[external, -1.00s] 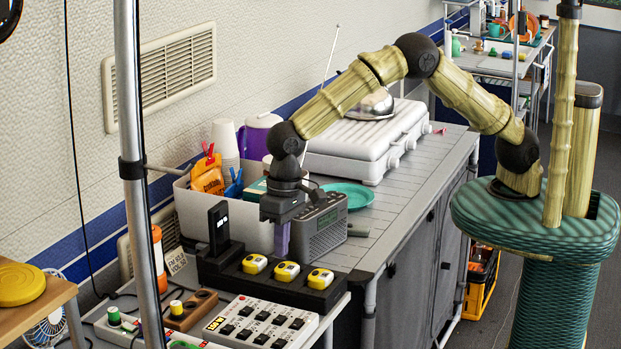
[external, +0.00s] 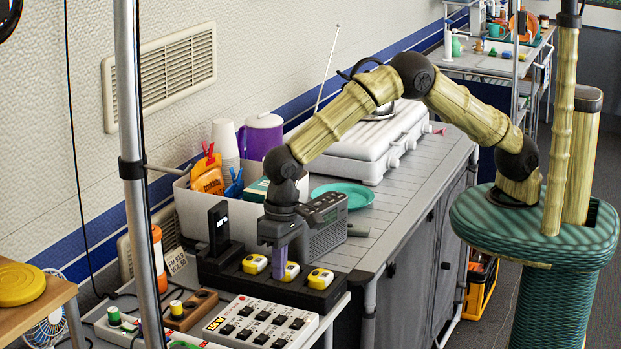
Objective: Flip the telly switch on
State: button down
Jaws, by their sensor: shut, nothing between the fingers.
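A white panel with several black rocker switches (external: 262,322) lies on the low front bench, with a small yellow label at its left end. Its lettering is too small to read, so I cannot tell which switch is the telly's. My gripper (external: 279,265) points down with its purple fingers shut and empty. It is behind the panel, over the black dock, close to the middle yellow-topped item (external: 287,271) and partly in front of it. I cannot tell whether the fingertips touch the dock.
The black dock (external: 322,296) holds yellow-topped items behind the panel. A black upright device (external: 218,229) stands at its left. A grey radio (external: 328,225) and a white bin (external: 195,218) stand behind. Left of the panel are a wooden block (external: 190,312) with knobs and an orange bottle (external: 158,258).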

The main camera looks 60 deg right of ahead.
aim_at(279, 320)
jog(key=f, duration=0.3)
jog(key=f+p, duration=0.1)
jog(key=f, duration=0.2)
jog(key=a+f, duration=0.1)
jog(key=f, duration=0.2)
jog(key=shift+p, duration=0.4)
jog(key=shift+f, duration=0.2)
jog(key=shift+a+f, duration=0.1)
jog(key=shift+f+b, duration=0.3)
jog(key=shift+b, duration=0.1)
jog(key=shift+s+r, duration=0.1)
jog(key=shift+r, duration=0.05)
